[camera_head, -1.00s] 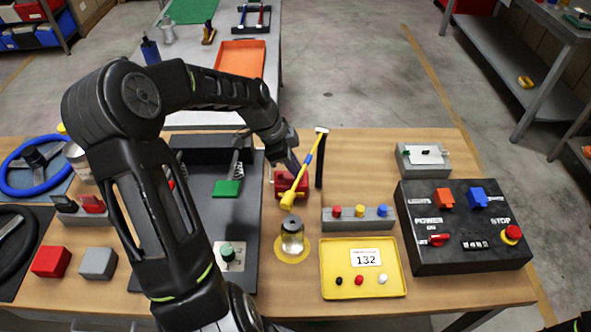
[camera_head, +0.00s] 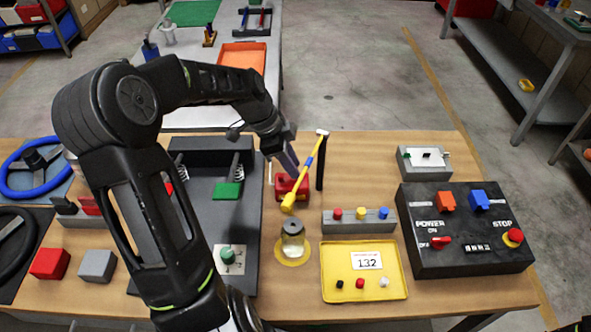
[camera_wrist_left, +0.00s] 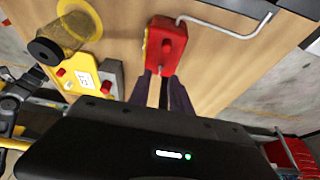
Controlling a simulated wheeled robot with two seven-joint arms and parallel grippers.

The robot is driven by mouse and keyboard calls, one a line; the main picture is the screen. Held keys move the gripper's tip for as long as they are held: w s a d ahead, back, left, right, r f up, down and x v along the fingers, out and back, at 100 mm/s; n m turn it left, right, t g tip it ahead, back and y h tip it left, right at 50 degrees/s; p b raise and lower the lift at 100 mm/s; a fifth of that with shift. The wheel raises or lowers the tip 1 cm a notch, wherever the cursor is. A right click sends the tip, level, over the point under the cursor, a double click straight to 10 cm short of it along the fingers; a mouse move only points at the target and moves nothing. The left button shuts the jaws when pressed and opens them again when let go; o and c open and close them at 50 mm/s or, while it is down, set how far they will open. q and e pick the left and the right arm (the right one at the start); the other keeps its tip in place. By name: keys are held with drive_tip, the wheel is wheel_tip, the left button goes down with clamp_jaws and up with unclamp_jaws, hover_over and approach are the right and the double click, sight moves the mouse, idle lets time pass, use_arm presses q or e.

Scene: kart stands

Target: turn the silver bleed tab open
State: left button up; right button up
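A red block (camera_head: 291,187) stands on the wooden table in the head view. It also shows large in the left wrist view (camera_wrist_left: 167,47), with a round red knob on its face. A bent silver rod (camera_wrist_left: 232,35) runs out from its upper right side there. My left gripper (camera_head: 293,171) points down just behind the block.
A jar (camera_head: 292,240) stands in front, beside a yellow tray (camera_head: 330,285) and a grey bar with coloured buttons (camera_head: 350,224). A black control box (camera_head: 450,262) is at right.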

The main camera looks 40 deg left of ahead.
use_arm(q)
drive_tip(key=shift+b+v, duration=0.35)
drive_tip(key=shift+v, duration=2.2)
